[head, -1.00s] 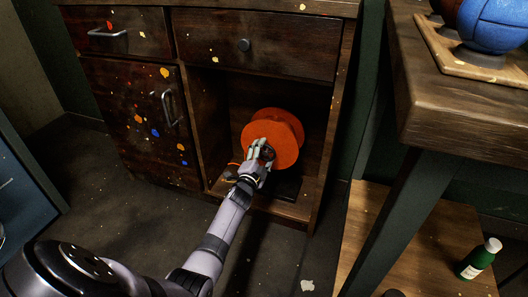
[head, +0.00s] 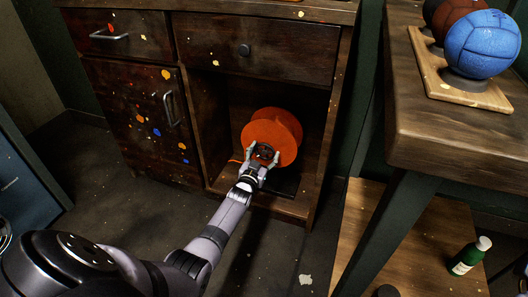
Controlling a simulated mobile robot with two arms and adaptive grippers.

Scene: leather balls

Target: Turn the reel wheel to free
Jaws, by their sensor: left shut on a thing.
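The orange reel wheel (head: 284,132) stands upright on a dark base in the open compartment of the wooden cabinet. An orange cord end (head: 235,161) shows at its left. My left gripper (head: 264,157) is at the lower front of the reel, with its fingers either side of a dark part near the reel's middle. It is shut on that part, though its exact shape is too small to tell. My right gripper is not in view.
The cabinet (head: 130,110) has drawers above and a closed door at left. A wooden table (head: 450,130) at right holds a rack with blue and brown balls. A green bottle (head: 469,256) stands on a lower shelf.

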